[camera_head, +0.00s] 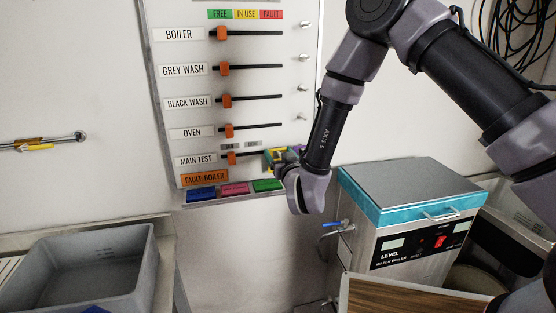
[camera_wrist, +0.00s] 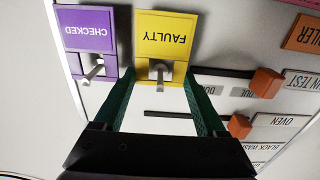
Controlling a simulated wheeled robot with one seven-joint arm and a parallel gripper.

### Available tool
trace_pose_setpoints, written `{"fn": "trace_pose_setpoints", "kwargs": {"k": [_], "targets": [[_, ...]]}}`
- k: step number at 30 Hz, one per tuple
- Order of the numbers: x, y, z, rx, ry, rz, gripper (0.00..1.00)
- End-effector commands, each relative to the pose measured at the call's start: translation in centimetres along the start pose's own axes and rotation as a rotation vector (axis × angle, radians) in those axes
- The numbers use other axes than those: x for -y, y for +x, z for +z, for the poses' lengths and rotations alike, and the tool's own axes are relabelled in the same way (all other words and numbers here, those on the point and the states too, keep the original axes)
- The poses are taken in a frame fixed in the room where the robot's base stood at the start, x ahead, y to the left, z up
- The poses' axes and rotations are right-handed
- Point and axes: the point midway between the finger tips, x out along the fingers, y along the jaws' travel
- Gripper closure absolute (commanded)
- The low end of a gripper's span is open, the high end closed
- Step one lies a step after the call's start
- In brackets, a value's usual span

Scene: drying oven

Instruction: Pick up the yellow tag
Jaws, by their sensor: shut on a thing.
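The yellow tag (camera_wrist: 166,36), marked FAULTY, shows upside down at the top middle of the wrist view, at the board. The exact contact is hard to see. In the head view the yellow tag (camera_head: 274,156) shows small at the board's lower right, partly hidden by my gripper (camera_head: 283,160).
A purple CHECKED tag (camera_wrist: 86,30) hangs on a peg just left of the yellow one in the wrist view. Orange sliders (camera_wrist: 265,82) are to the right. Below the board stand a boiler (camera_head: 410,215) and a grey basin (camera_head: 80,265). Colored tags (camera_head: 235,189) line the board's bottom.

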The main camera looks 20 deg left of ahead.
Motion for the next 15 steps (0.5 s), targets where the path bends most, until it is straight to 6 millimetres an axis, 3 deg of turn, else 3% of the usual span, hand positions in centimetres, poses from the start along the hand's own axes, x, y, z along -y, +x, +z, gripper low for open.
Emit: {"fn": "trace_pose_setpoints", "kwargs": {"k": [8,15], "targets": [[0.0,0.0,-1.5,-0.002,0.000,-0.001,0.77],[0.1,-4.5,-1.4,0.003,-0.002,-0.004,0.77]]}}
